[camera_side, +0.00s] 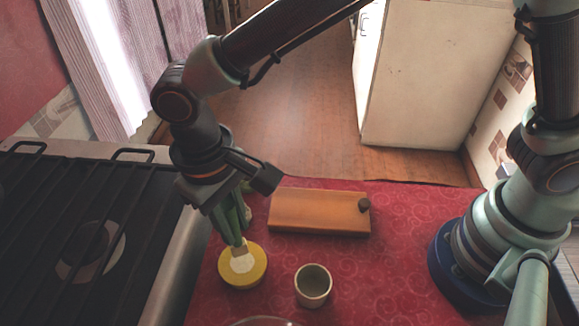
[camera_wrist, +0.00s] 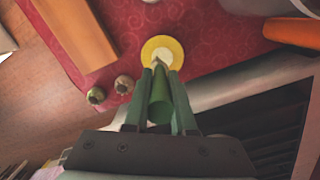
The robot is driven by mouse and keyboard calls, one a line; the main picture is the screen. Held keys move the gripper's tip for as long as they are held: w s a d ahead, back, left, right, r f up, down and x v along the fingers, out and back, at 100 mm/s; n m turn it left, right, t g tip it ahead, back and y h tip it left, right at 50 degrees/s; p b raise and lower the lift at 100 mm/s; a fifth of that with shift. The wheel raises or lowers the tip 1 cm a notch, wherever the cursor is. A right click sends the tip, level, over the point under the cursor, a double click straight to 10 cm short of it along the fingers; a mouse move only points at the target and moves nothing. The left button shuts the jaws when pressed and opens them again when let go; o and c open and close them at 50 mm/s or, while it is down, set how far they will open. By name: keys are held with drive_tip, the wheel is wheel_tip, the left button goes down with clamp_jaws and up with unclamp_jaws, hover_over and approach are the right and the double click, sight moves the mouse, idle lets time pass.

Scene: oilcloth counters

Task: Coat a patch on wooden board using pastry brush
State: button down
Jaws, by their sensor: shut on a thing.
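My gripper (camera_side: 235,228) is shut on the green-handled pastry brush (camera_wrist: 160,100), pointing down over a round yellow dish (camera_side: 230,276). In the wrist view, the handle lies between my two fingers and the dish (camera_wrist: 149,48) is just beyond the tip. The brush's pale head (camera_side: 240,254) overlaps the dish's pale middle; I cannot tell whether it touches. The wooden board (camera_side: 315,212) lies flat behind and right of the dish, apart from the brush; it shows at the upper left of the wrist view (camera_wrist: 77,35).
A dark round thing (camera_side: 364,205) is at the board's right end. A pale cup (camera_side: 313,287) stands right of the dish. The stove (camera_side: 85,235) borders the red cloth at left. Cloth (camera_side: 400,240) right of the board is clear.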

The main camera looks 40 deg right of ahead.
sight(228, 203)
wheel_tip(228, 203, up, 5)
drive_tip(key=shift+f, duration=0.2)
idle(0.4)
drive_tip(key=w+d+r+m, duration=0.1)
drive_tip(key=w+d, duration=0.2)
drive_tip(key=d, duration=0.4)
drive_tip(key=w+d+m, duration=0.1)
drive_tip(key=w+d, duration=0.3)
drive_tip(key=d, duration=0.4)
drive_tip(key=s+d+m, duration=0.1)
drive_tip(key=d, duration=1.6)
drive_tip(key=shift+d+r+y, duration=0.25)
drive_tip(key=shift+r+y, duration=0.1)
drive_tip(key=shift+y, duration=0.05)
drive_tip(key=shift+s+a, duration=0.1)
